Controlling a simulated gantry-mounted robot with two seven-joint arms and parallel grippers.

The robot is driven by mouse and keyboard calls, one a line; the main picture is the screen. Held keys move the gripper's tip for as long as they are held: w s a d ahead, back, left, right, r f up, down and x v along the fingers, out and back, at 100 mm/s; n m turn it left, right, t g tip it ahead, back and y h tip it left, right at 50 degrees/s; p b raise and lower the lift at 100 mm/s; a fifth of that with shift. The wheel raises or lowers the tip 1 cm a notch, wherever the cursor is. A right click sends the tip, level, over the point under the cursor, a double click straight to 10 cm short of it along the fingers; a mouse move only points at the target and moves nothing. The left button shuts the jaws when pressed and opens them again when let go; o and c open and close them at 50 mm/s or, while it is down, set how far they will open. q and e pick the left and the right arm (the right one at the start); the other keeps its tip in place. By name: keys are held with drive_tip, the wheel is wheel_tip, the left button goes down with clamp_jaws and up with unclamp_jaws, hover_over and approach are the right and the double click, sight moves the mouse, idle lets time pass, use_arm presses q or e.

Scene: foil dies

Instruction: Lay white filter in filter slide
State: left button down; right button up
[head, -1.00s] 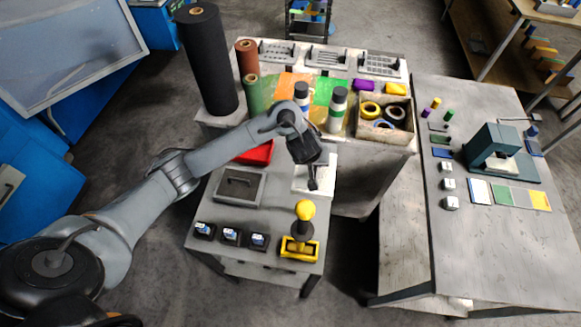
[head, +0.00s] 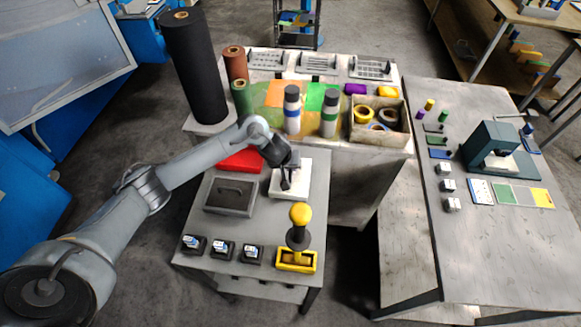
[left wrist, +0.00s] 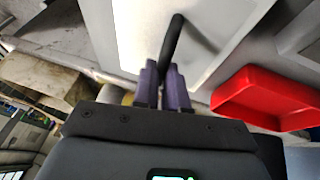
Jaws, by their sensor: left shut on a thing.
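My left gripper (head: 285,165) is above a flat white panel (head: 291,186) near the right side of the small grey table. In the left wrist view its purple-grey fingertips (left wrist: 163,88) are shut on a thin black rod (left wrist: 172,38). The rod reaches out over the white panel (left wrist: 210,35); I cannot tell whether they are joined. A flat white piece (head: 480,191) lies in a row with green, grey and yellow pieces on the right table. I cannot tell which thing is the white filter or the filter slide. My right gripper is not in view.
A yellow-knobbed stamp (head: 299,235) and several small black blocks stand in front. Bottles (head: 292,110) stand behind. A teal machine (head: 497,150) is on the right table.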

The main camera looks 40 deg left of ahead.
use_arm(q)
drive_tip(key=shift+f, duration=0.15)
drive_tip(key=c, duration=1.2)
unclamp_jaws()
drive_tip(key=shift+r, duration=0.35)
drive_tip(key=p+v, duration=0.5)
drive_tip(key=v, duration=0.5)
drive_tip(key=shift+r, duration=0.25)
drive_tip(key=o, duration=0.5)
drive_tip(key=shift+s+r, duration=0.3)
drive_tip(key=shift+r, duration=0.15)
drive_tip(key=o, duration=0.7)
drive_tip(key=shift+d, duration=0.1)
